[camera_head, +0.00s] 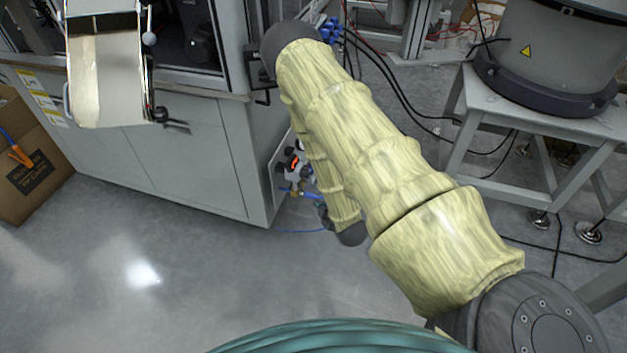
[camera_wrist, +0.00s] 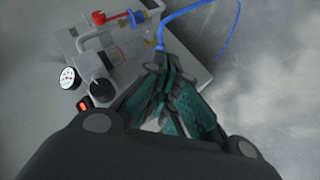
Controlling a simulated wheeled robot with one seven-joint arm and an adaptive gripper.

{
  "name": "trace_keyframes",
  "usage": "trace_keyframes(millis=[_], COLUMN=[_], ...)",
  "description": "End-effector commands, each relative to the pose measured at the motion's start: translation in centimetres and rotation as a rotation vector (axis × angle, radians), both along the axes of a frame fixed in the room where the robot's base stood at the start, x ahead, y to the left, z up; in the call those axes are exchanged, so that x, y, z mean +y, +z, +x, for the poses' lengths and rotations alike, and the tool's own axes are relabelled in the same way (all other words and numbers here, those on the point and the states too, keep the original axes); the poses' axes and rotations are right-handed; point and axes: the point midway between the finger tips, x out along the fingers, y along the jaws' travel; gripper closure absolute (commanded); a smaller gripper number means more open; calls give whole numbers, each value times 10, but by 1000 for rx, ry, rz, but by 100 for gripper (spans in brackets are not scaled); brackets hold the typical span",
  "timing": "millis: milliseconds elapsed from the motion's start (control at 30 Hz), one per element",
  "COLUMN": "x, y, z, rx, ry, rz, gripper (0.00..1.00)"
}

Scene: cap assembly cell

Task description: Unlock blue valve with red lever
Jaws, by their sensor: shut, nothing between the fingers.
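The blue valve (camera_wrist: 138,19) sits on pipework at the top of the wrist view. The red lever (camera_wrist: 114,14) is beside it on the left, with a rounded red end. My gripper (camera_wrist: 156,62) points toward this pipework with its teal-and-black fingers together and nothing between them. Its tips are near the blue hose and below the valve in the picture, apart from the red lever. In the head view my sleeved arm reaches down to the panel (camera_head: 279,190) on the cabinet side and hides much of the gripper. The valve and lever are too small there to tell apart.
A round gauge (camera_wrist: 68,77), a black knob (camera_wrist: 102,88) and a small red display (camera_wrist: 84,104) sit left of my fingers. The grey cabinet (camera_head: 190,160) stands left of my arm. The floor in front is clear.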

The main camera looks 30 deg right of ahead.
Motion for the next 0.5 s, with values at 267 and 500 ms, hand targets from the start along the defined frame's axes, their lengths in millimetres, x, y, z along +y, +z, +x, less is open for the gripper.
trace_keyframes(millis=[267,500], x=[-29,-48], y=[-39,-52], z=[40,67], rx=[-139,-245], ry=[90,154], rz=[-165,-303], gripper=[100,100])
